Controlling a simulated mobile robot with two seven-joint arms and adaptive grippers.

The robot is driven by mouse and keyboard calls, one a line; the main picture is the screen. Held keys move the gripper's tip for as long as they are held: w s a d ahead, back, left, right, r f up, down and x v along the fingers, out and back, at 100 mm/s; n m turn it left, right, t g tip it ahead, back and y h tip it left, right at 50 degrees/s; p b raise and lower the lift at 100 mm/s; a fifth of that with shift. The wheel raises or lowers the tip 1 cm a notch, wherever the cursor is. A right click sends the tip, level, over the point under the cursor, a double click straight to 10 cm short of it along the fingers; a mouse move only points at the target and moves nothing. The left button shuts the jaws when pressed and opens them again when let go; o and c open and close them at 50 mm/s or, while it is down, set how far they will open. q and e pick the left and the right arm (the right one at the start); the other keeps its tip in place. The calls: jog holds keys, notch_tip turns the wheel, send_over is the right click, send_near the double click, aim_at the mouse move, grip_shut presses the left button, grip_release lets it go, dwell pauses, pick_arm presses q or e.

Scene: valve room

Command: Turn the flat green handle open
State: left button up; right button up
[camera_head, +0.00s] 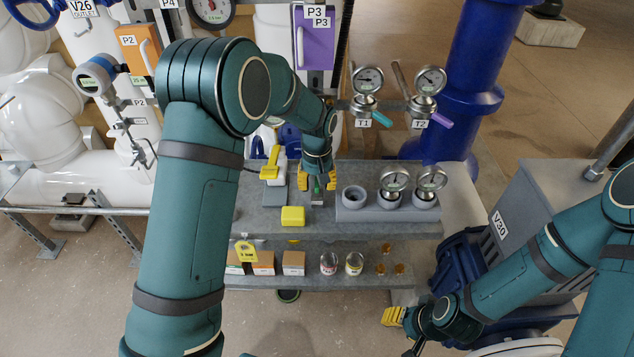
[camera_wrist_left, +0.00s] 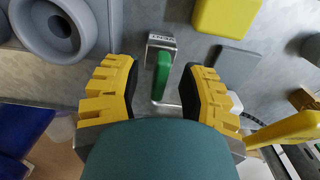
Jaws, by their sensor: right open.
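The flat green handle (camera_wrist_left: 163,75) shows in the left wrist view, attached by a small metal block (camera_wrist_left: 161,42) with a white label. In the head view only a bit of the green handle (camera_head: 318,189) shows on the upper grey shelf, partly hidden by my left gripper. My left gripper (camera_head: 317,182) points down over it. In the left wrist view, the yellow, black-padded fingers of the left gripper (camera_wrist_left: 161,72) are open on either side of the handle, with gaps visible. My right gripper (camera_head: 402,331) is open and empty at the lower right.
A grey holder (camera_head: 380,214) with gauges stands close on the right. Boxes and cans line the lower shelf (camera_head: 310,281). Pipes and gauges (camera_head: 366,80) are behind.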

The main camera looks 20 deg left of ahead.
pick_arm(q)
notch_tip(320, 180, up, 12)
dwell(0.6)
dwell(0.4)
